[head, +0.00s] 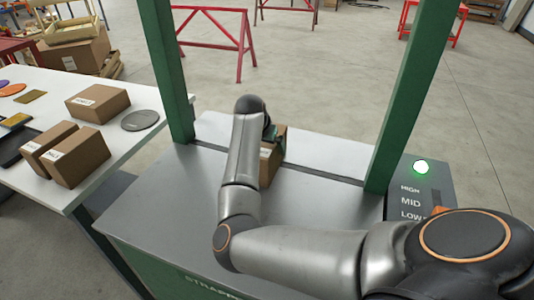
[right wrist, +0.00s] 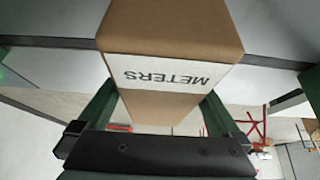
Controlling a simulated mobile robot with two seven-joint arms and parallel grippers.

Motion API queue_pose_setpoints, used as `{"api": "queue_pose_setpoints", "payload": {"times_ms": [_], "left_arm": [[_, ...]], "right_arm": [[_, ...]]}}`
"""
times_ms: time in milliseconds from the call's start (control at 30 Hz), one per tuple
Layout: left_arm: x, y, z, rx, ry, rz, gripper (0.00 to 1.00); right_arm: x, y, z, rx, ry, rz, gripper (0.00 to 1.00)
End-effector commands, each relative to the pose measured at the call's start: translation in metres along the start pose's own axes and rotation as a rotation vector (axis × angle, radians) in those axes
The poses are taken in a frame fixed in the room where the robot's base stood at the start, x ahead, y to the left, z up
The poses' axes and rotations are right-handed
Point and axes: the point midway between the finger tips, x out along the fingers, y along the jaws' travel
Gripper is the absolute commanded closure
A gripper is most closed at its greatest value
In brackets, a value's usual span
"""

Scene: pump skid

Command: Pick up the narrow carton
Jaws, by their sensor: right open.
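A narrow brown carton (head: 267,168) stands on the grey metal top of the strapping machine (head: 310,225), partly hidden behind my right arm. In the right wrist view the carton (right wrist: 170,28) shows a white label reading "METERS". My right gripper (head: 273,136) is at the carton, at the far end of my right arm. In the right wrist view its two green fingers (right wrist: 157,100) are open, one on each side of the carton. I cannot tell whether they touch it. My left gripper is not in view.
Green posts (head: 168,70) (head: 412,95) rise on both sides of the machine top. A control panel (head: 415,195) with a lit green button is at right. A white table (head: 120,140) at left holds several cartons (head: 97,103) and a grey disc (head: 140,120). The near machine top is clear.

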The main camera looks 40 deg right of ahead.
Motion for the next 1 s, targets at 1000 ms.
{"api": "queue_pose_setpoints", "payload": {"times_ms": [1000], "left_arm": [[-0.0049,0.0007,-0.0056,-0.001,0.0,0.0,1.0]], "right_arm": [[0.004,0.0,0.0025,-0.001,0.0,0.0,0.19]]}}
